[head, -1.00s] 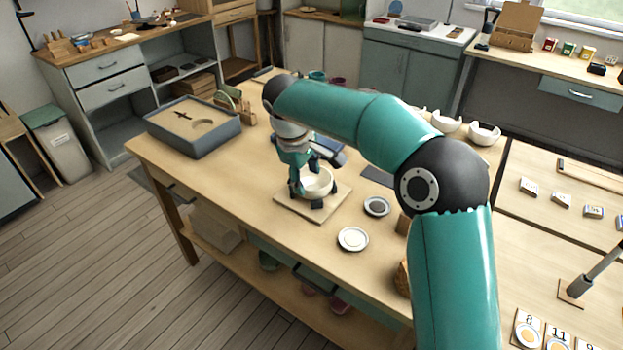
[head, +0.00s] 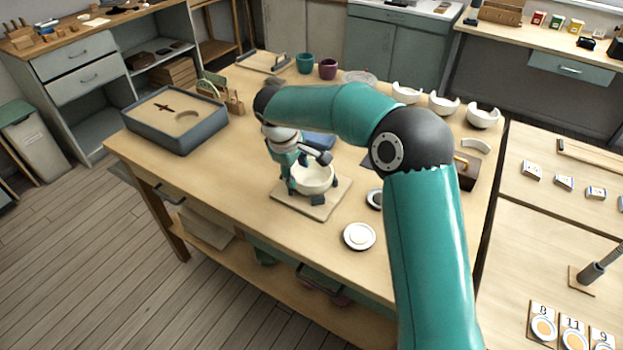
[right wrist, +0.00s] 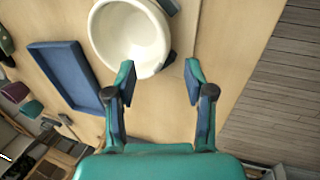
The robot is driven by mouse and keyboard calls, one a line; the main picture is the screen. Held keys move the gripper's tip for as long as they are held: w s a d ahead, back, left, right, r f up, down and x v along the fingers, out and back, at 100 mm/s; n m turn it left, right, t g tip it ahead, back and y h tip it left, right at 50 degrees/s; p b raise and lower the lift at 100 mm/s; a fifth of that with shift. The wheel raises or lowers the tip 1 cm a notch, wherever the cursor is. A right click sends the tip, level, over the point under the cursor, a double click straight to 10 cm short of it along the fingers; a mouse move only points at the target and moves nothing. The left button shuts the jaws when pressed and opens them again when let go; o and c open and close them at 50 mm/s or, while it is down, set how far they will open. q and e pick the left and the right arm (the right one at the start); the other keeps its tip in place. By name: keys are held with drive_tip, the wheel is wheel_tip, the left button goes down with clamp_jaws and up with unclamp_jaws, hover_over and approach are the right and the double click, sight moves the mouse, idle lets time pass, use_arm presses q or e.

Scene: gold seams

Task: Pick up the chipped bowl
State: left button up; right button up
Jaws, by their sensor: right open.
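A cream bowl (head: 315,180) sits on a square wooden board (head: 293,206) with dark blocks around it, near the middle of the workbench. I cannot make out a chip in its rim. In the right wrist view the bowl (right wrist: 130,38) is at the upper left, empty inside. My right gripper (head: 306,171) is above the left side of the bowl in the head view and partly hides it. In the right wrist view its two fingers (right wrist: 159,82) are spread with nothing between them, the left fingertip close to the bowl's rim. My left gripper is in neither view.
A blue tray (right wrist: 68,77) lies beside the board. A grey sand box (head: 180,137) stands at the left. Notched white bowls (head: 443,105) stand at the back right, and a white dish (head: 359,236) lies in front. My right arm covers the bench's right part.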

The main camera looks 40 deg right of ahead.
sight(302, 183)
drive_tip(key=x, duration=0.6)
drive_tip(key=shift+s+f+p, duration=0.1)
drive_tip(key=shift+s+p, duration=0.3)
drive_tip(key=shift+w+d+f, duration=0.1)
drive_tip(key=shift+d+f, duration=0.1)
drive_tip(key=shift+f, duration=0.4)
drive_tip(key=shift+r, duration=0.1)
clamp_jaws()
